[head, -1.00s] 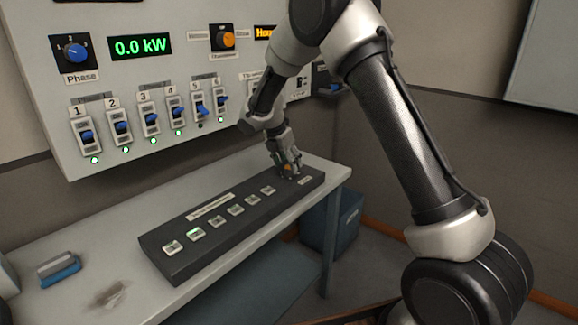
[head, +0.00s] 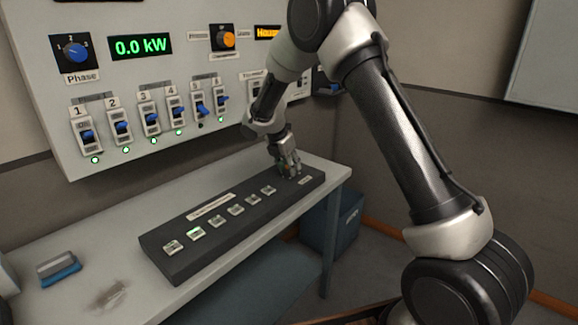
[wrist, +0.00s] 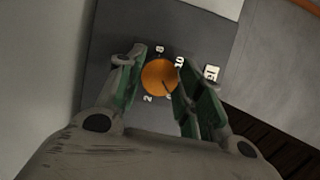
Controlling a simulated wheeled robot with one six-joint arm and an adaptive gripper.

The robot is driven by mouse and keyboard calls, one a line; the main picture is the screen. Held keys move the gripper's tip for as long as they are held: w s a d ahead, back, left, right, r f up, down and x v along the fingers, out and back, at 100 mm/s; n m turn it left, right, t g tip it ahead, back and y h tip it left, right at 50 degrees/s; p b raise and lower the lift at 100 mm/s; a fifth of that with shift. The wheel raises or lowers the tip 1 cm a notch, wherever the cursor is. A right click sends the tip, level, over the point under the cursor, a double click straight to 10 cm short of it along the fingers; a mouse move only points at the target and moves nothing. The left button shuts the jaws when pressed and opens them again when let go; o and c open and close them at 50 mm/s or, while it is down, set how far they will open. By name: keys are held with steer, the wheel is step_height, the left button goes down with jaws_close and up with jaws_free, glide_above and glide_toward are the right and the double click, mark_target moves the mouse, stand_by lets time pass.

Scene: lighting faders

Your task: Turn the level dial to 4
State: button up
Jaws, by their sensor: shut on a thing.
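The orange level dial (wrist: 157,77) sits at the right end of the dark console (head: 180,262). A thin mark on its face runs toward its lower right edge in the wrist view. Printed figures around it include 2, 8 and 10; another by the lower edge is hard to read, and the 4 is not seen. My gripper (wrist: 162,80) points down over the dial, its green-padded fingers on either side, shut on it. In the head view my gripper (head: 289,167) hides most of the dial.
The console's several small buttons (head: 236,210) run left of the dial. The wall panel (head: 190,60) with switches and knobs stands close behind my arm. A blue-and-grey block (head: 60,267) lies on the bench (head: 130,250) at left. A blue bin (head: 345,222) stands right of the bench.

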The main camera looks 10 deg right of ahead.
steer(key=shift+o, duration=0.2)
steer(key=m+g, duration=0.1)
steer(key=m, duration=0.1)
steer(key=m+g+h, duration=0.1)
steer(key=m, duration=0.2)
steer(key=shift+w+m, duration=0.15)
steer(key=shift+m, duration=0.15)
steer(key=m+g, duration=0.2)
steer(key=m, duration=0.3)
steer(key=shift+w, duration=0.15)
steer(key=m+g, duration=0.1)
steer(key=m, duration=0.2)
steer(key=m+y, duration=0.1)
steer(key=m, duration=0.2)
steer(key=shift+g+y, duration=0.3)
steer(key=shift+g, duration=0.1)
steer(key=shift+w+d+m+g+y, duration=0.1)
steer(key=shift+m+g+y, duration=0.25)
steer(key=shift+m, duration=0.75)
steer(key=shift+d+m+g+y, duration=0.1)
steer(key=shift+m+g+y, duration=0.2)
steer(key=shift+m, duration=0.8)
steer(key=shift+c, duration=0.2)
steer(key=o, duration=1)
steer(key=shift+o, duration=0.2)
